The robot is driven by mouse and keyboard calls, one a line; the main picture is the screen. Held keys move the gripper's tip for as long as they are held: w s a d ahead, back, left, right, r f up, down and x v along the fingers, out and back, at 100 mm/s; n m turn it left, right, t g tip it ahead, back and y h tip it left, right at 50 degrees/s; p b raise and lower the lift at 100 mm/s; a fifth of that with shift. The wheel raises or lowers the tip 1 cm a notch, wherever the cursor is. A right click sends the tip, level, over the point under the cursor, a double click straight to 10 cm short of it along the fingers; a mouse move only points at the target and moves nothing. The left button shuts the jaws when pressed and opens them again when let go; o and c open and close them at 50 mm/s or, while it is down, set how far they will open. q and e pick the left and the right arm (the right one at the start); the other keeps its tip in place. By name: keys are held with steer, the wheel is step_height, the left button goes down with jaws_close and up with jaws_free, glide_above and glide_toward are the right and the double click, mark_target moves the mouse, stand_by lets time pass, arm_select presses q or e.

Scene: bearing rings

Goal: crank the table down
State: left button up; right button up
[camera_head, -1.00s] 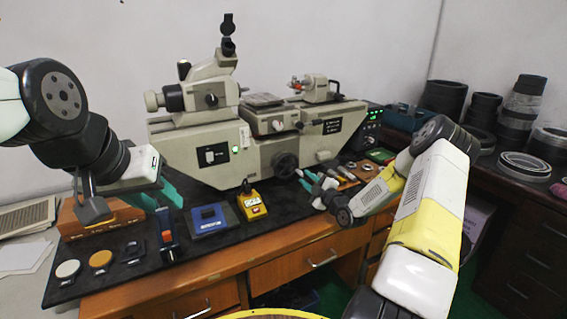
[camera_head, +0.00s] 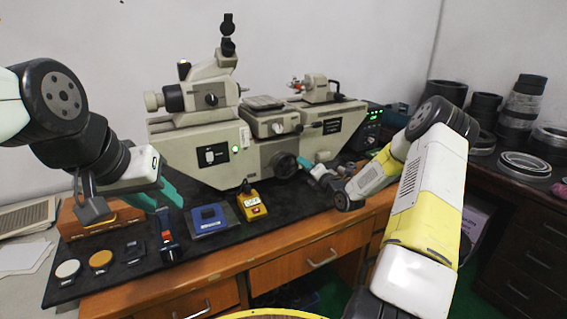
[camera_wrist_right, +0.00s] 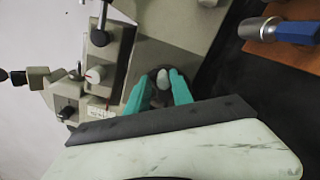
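The beige measuring machine (camera_head: 205,150) stands on the bench, with a flat table plate (camera_head: 262,102) on its middle block. A dark round handwheel (camera_head: 284,165) sits low on its front. My right gripper (camera_head: 301,161) is just right of the handwheel in the head view. In the right wrist view its teal fingers (camera_wrist_right: 161,80) are apart, with a pale crank knob (camera_wrist_right: 162,77) between their tips; I cannot tell whether they touch it. My left gripper (camera_head: 170,208) is open and empty above the left part of the bench mat.
A blue box (camera_head: 209,218) and a yellow box (camera_head: 252,206) lie on the black mat. Dark rings (camera_head: 525,95) are stacked on the right-hand desk.

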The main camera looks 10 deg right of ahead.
steer(key=n, duration=0.2)
steer(key=a+r+n, duration=0.1)
steer(key=n, duration=0.1)
steer(key=a+r+n, duration=0.1)
steer(key=n, duration=0.1)
steer(key=shift+s+a, duration=0.25)
steer(key=shift+s, duration=0.1)
steer(key=n, duration=0.1)
steer(key=a+n, duration=0.1)
steer(key=n, duration=0.3)
steer(key=shift+s+a+r, duration=0.2)
steer(key=shift+s+a, duration=0.1)
steer(key=shift+a, duration=0.1)
steer(key=shift+s+a+f+n, duration=0.15)
steer(key=shift+a+n, duration=0.2)
steer(key=shift+n, duration=0.65)
steer(key=shift+d, duration=0.2)
steer(key=shift+s+d, duration=0.1)
steer(key=shift+s, duration=0.15)
steer(key=v, duration=0.8)
